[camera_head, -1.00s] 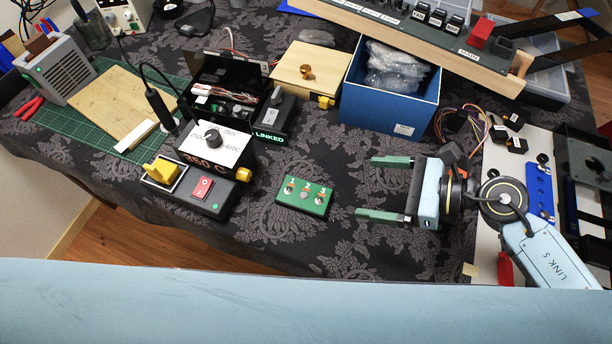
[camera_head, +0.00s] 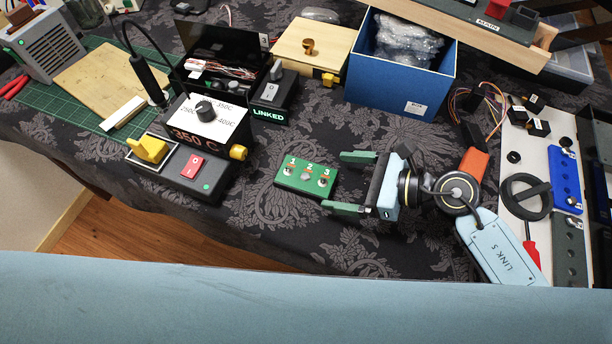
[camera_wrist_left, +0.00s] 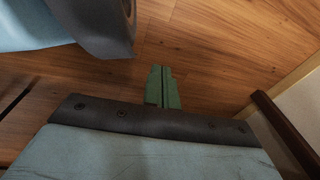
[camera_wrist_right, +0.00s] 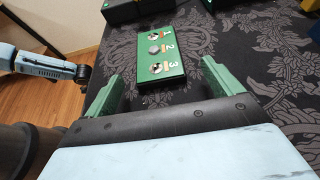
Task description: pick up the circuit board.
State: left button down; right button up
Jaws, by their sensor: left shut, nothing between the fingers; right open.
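The circuit board (camera_head: 306,178) is a small green board with points numbered 1, 2 and 3. It lies flat on the dark patterned tablecloth near the middle of the head view. My right gripper (camera_head: 340,182) is open just to the right of the board, its green fingers pointing at it. In the right wrist view the board (camera_wrist_right: 159,54) lies ahead of the open fingers (camera_wrist_right: 158,80), apart from them. My left gripper (camera_wrist_left: 162,88) shows in the left wrist view, shut and empty over the wooden floor. It is not in the head view.
A soldering station (camera_head: 207,125) and a switch box (camera_head: 193,168) stand left of the board. A blue box (camera_head: 400,85) with bagged parts is behind. A white panel (camera_head: 520,205) with a blue bracket lies at right. Cloth around the board is clear.

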aim_at(309, 176)
jog(key=x, duration=0.5)
jog(key=shift+s+a+r+b, duration=0.1)
jog(key=shift+a+r+b, duration=0.05)
jog(key=shift+a+b, duration=0.3)
jog(key=shift+a, duration=0.45)
pick_arm(q)
jog(key=shift+w+d+r, duration=0.1)
jog(key=shift+w+r, duration=0.2)
jog(key=shift+w, duration=0.25)
jog(key=shift+w+d+r, duration=0.1)
jog(key=shift+w+r, duration=0.15)
jog(key=shift+w, duration=0.25)
pick_arm(e)
jog(key=c, duration=1.1)
